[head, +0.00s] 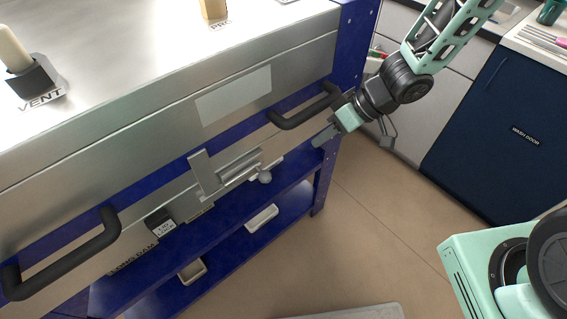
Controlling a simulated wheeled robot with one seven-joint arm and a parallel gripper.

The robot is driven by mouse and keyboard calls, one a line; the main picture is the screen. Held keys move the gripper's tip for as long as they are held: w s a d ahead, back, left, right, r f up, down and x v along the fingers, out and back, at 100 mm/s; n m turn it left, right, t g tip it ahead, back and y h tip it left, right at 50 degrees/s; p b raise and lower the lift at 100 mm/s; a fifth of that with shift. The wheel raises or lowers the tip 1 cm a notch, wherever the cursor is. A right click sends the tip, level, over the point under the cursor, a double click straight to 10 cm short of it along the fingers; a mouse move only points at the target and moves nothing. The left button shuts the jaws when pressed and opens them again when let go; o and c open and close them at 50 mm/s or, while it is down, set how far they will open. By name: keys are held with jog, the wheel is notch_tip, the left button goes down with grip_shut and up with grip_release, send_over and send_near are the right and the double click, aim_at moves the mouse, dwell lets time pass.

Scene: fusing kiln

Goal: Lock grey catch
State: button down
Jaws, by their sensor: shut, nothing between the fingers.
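The grey catch (228,171) is on the front of the kiln (150,125), roughly midway between its two black handles. It has an upright flat plate at its left, horizontal bars, and a round grey knob (265,177) at its lower right end. I cannot tell from this view whether it is engaged. My gripper (322,138) is shut and empty, to the right of the catch and clearly apart from it. It is just below and beside the right black handle (303,108); I cannot tell whether it touches that handle.
The left black handle (68,256) juts from the kiln front. A small lock label block (161,222) is left of the catch. A blue shelf (225,240) below holds small pale trays. A blue cabinet (500,125) stands right. Tan floor (365,215) between is open.

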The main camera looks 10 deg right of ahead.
aim_at(261, 180)
dwell(0.3)
jog(key=s+a+f+b, duration=0.1)
jog(key=a+f+b, duration=0.4)
jog(key=a+f, duration=0.2)
jog(key=shift+s+a, duration=0.35)
jog(key=shift+a, duration=1)
jog(key=shift+s+a+b, duration=0.2)
jog(key=shift+s+a, duration=0.4)
jog(key=shift+a, duration=0.25)
jog(key=shift+s+a+b, duration=0.2)
jog(key=shift+s+a, duration=0.35)
jog(key=shift+a, duration=0.3)
jog(key=shift+s+a+b, duration=0.2)
jog(key=shift+s+a, duration=0.4)
jog(key=shift+a, duration=0.25)
